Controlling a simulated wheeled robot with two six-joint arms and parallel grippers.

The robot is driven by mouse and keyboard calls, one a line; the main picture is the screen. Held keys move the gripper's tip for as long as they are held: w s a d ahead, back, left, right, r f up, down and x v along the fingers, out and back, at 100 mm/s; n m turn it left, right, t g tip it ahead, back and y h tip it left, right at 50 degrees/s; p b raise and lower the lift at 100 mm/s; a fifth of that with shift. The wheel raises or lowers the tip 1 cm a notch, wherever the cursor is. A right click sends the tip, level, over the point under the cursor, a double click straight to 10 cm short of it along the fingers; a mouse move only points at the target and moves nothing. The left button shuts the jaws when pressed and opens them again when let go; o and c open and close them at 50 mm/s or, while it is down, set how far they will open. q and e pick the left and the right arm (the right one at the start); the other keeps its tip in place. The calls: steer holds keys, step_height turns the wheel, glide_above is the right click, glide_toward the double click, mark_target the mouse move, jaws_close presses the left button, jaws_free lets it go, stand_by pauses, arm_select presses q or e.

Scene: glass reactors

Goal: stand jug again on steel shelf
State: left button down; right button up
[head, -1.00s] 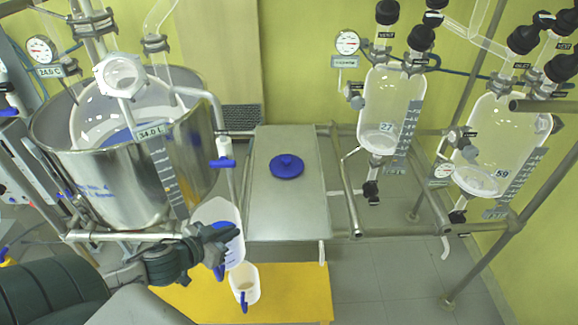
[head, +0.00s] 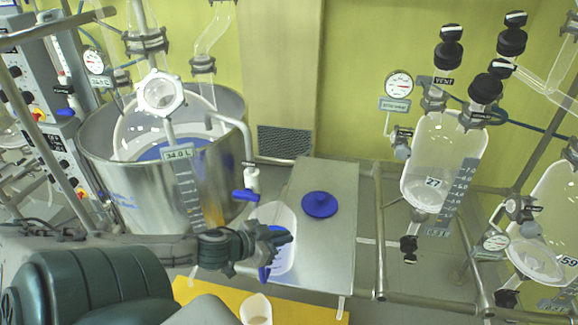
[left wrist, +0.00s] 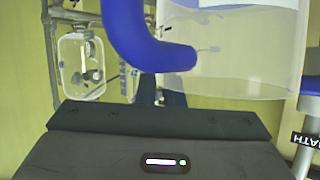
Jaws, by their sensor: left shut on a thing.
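My left gripper (head: 274,238) is shut on the blue handle of a translucent white jug (head: 284,262). The jug looks roughly upright in the head view, in front of the left edge of the steel shelf (head: 325,245). I cannot tell whether its base touches the shelf. In the left wrist view the blue handle (left wrist: 145,40) curves close in front of the gripper, with the clear jug wall (left wrist: 245,50) to its right. My right gripper is not in view.
A blue lid (head: 319,204) lies on the shelf. The shelf's right and front parts are bare. A steel vessel (head: 140,190) with glass pipework stands left. A smaller jug (head: 256,309) is on the yellow surface (head: 205,292) below. Glass reactor 27 (head: 440,150) hangs right.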

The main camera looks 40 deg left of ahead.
arm_select(q)
steer(key=r+b+x, duration=0.1)
steer(key=b+x, duration=0.5)
steer(key=x, duration=0.9)
steer(key=shift+w+d, duration=0.3)
steer(key=c, duration=1.5)
jaws_free()
steer(key=shift+s, duration=0.1)
steer(key=shift+c, duration=0.2)
steer(key=shift+s, duration=0.1)
